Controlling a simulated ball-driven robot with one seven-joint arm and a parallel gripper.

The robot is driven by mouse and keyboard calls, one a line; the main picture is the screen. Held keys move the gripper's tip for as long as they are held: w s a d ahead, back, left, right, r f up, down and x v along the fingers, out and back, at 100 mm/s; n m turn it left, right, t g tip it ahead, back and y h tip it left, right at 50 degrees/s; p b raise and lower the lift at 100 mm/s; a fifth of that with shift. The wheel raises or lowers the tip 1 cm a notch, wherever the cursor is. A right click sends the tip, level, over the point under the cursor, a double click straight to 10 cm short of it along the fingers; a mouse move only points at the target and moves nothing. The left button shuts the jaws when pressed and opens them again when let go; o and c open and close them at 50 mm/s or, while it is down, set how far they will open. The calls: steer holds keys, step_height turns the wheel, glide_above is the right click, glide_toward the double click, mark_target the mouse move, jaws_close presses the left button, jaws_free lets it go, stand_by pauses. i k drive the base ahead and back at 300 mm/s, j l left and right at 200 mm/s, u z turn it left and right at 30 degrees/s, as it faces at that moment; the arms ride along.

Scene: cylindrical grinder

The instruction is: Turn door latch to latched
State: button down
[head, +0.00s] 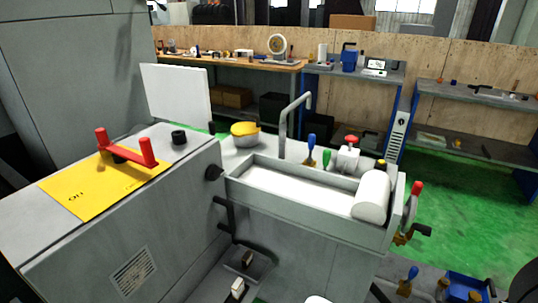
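A red two-post handle (126,147) stands on a yellow plate (100,188) with dark lettering, on top of the grey machine housing at the left. A black round knob (214,172) sits on the housing's right side, next to the white trough. I cannot tell which of these parts, if any, is the door latch, nor its state. My gripper is not in view.
The grey-walled trough (300,205) holds a white roll (372,195). A bent spout (291,125), blue and green brushes and a yellow-topped bowl (245,133) stand along it. A red-knobbed handwheel (411,210) juts out at right. Green floor (440,200) lies open beyond.

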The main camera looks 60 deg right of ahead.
mark_target(213, 171)
steer(key=z, duration=0.7)
